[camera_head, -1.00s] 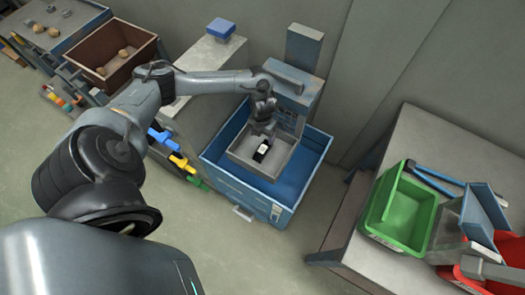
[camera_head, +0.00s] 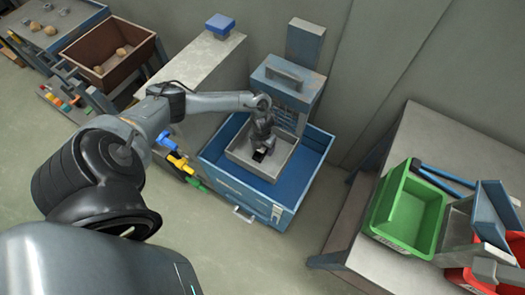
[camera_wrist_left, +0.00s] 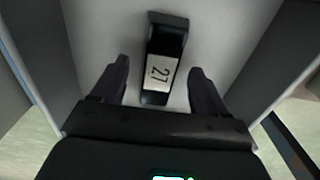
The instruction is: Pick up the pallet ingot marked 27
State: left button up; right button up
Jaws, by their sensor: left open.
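The ingot marked 27 (camera_wrist_left: 163,50) is a dark bar with a white label. It lies on the floor of a grey tray (camera_head: 240,158) that sits inside a blue bin. In the left wrist view it lies ahead of and between the two fingers, with clear space on both sides. My left gripper (camera_wrist_left: 158,85) is open and empty. In the head view, my left gripper (camera_head: 262,146) is down over the tray and partly hides the ingot (camera_head: 259,155). My right gripper does not show.
The grey tray's walls stand close around the gripper. The blue bin (camera_head: 225,182) surrounds the tray, with a blue machine (camera_head: 285,80) behind it. A green bin (camera_head: 405,215) stands on a bench at right. A brown crate (camera_head: 95,50) is at the upper left.

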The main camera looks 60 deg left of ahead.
pick_arm(q)
jog(key=shift+a+f, duration=0.1)
jog(key=shift+f, duration=0.05)
grip_shut()
dwell(0.4)
